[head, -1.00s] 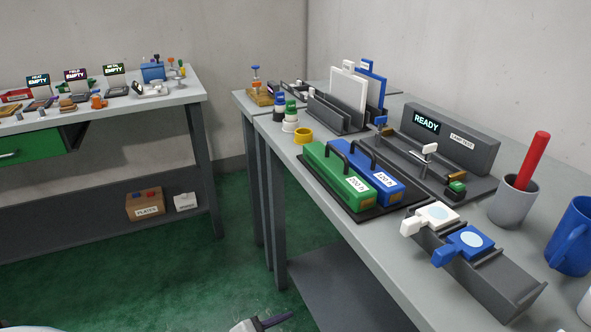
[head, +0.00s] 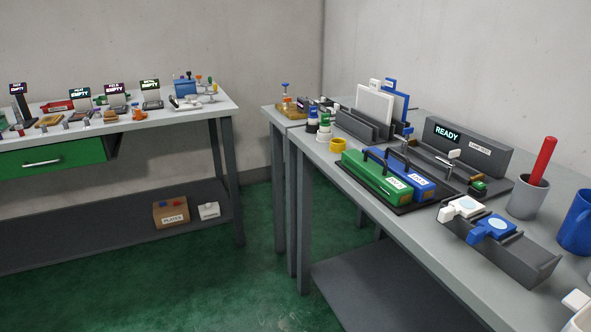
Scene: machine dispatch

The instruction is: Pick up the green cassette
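The green cassette (head: 372,182) is a long green box with a black handle on top and a white label on its near end. It lies on a dark tray (head: 405,209) on the right-hand table. A blue cassette (head: 413,179) of the same shape lies alongside it on its right. Nothing holds either one. Neither of my grippers shows in the head view.
A yellow ring (head: 337,145) and small bottles stand behind the green cassette. A dark READY station (head: 462,145) is at the right. A grey rack (head: 505,249) with white and blue pieces stands nearer. A grey cup (head: 527,196) holds a red rod. Green floor lies between the tables.

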